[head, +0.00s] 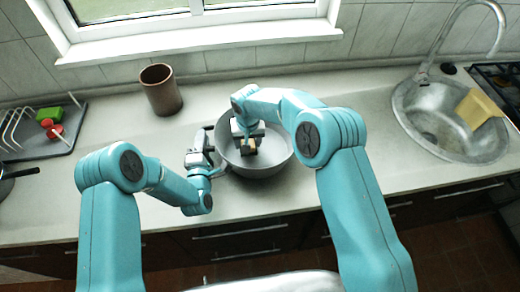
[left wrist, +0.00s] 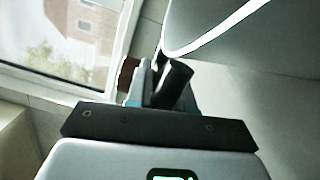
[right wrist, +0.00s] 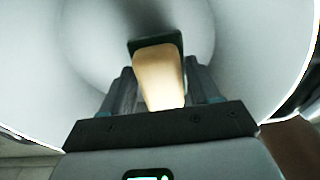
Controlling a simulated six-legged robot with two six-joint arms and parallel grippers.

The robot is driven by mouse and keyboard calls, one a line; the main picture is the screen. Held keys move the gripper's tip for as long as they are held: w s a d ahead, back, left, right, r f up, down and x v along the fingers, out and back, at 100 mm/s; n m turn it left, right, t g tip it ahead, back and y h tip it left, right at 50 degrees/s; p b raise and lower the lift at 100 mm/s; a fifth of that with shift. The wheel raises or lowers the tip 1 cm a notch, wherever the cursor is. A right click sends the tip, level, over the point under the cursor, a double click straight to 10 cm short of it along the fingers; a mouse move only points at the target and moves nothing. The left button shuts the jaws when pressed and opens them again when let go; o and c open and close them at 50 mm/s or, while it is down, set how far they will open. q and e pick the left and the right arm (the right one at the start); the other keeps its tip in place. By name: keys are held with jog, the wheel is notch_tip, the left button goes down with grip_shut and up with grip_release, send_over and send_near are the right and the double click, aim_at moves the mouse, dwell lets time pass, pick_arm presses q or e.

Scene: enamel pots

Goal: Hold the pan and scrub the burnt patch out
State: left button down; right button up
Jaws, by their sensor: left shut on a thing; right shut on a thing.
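The grey pan (head: 274,158) stands on the counter below the window. My left gripper (head: 201,160) is at its left side, shut on the pan's dark handle (left wrist: 174,84). The pan's pale rim shows in the left wrist view (left wrist: 212,40). My right gripper (head: 248,140) reaches down into the pan and is shut on a scrubber with a tan block handle (right wrist: 158,76) and a dark pad (right wrist: 133,44). The pad is over the pan's inner bottom; I cannot tell if it touches. No burnt patch shows; the scrubber and gripper hide part of the bottom.
A brown pot (head: 160,90) stands behind and left of the pan. A dish rack (head: 30,140) with green and red items is at far left. A sink (head: 440,130) with a yellow cloth (head: 478,108) is at right, by a stove (head: 500,82). Counter between pan and sink is clear.

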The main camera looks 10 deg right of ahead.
jog(key=shift+f, duration=1.5)
